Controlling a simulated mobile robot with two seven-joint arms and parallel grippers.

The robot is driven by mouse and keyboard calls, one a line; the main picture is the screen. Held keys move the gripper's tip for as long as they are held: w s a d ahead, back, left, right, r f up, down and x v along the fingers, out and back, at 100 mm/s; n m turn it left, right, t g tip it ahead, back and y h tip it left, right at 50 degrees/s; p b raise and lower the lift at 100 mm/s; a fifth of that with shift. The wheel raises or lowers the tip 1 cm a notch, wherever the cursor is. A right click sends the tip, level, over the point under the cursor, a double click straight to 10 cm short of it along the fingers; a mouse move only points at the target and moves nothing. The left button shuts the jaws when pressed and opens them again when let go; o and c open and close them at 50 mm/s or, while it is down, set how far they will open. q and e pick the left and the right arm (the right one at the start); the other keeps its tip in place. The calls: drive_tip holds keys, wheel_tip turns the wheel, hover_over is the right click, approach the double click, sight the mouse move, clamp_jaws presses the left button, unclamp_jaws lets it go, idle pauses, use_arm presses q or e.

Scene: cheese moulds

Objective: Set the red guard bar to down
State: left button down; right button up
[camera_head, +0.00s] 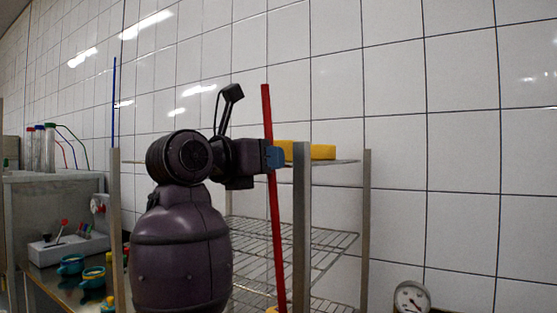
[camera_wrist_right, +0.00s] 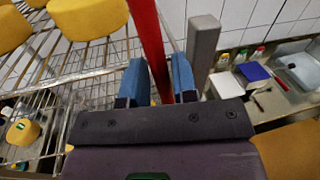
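The red guard bar (camera_head: 267,115) stands nearly upright in front of the wire shelf rack, leaning slightly, its top end to the left. My right gripper (camera_head: 275,157) is at the bar's upper part. In the right wrist view the red bar (camera_wrist_right: 149,40) passes between the two blue finger pads of the right gripper (camera_wrist_right: 160,82). The pads sit close on both sides of it with hardly any gap, so the gripper looks shut on it. The bar's lower end is at the bottom edge of the head view. My left gripper is not in view.
The wire rack (camera_head: 335,238) has grey posts (camera_head: 302,220) and yellow cheeses (camera_head: 322,152) on its top shelf. A blue upright bar (camera_head: 114,100) stands at the left. A counter with small blue-and-yellow pots (camera_head: 71,265) is lower left. A round gauge (camera_head: 411,298) is lower right.

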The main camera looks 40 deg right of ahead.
drive_tip(key=shift+w+d, duration=0.1)
drive_tip(key=shift+d, duration=0.4)
clamp_jaws()
drive_tip(key=shift+w, duration=0.1)
